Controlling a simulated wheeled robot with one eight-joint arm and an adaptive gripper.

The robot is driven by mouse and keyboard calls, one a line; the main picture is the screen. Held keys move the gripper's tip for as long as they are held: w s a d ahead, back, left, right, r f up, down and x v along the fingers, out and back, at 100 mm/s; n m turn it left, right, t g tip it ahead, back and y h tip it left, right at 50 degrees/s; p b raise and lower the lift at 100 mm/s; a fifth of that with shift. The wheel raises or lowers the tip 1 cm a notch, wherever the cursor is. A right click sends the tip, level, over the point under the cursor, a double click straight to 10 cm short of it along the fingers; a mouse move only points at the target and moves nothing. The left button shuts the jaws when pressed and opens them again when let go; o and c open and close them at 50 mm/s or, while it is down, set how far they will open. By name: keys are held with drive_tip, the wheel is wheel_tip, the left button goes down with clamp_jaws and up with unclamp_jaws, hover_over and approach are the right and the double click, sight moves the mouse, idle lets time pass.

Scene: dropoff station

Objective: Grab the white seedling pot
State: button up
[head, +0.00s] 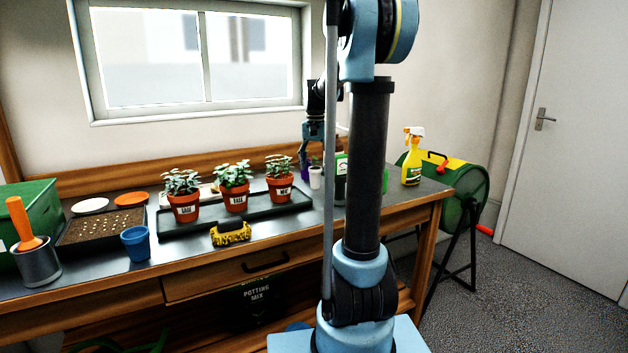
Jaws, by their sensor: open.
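A small white pot (316,179) stands upright on the dark bench top, right of the tray of plants, with a bit of green at its top. My gripper (312,155) is open and points down, just above and around the height of the pot's top. Whether the fingers touch the pot or its plant is too small to tell. A purple item (304,168) sits just left of the white pot, partly hidden by the gripper. My arm column hides part of the bench right of the pot.
Several terracotta potted plants (235,198) stand in a black tray (200,224) left of the pot. A green-and-white item (341,166) is close on the right, partly hidden. A yellow spray bottle (411,168) stands farther right.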

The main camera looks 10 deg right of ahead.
drive_tip(key=shift+f, duration=0.4)
drive_tip(key=c, duration=1.2)
drive_tip(key=shift+r, duration=0.1)
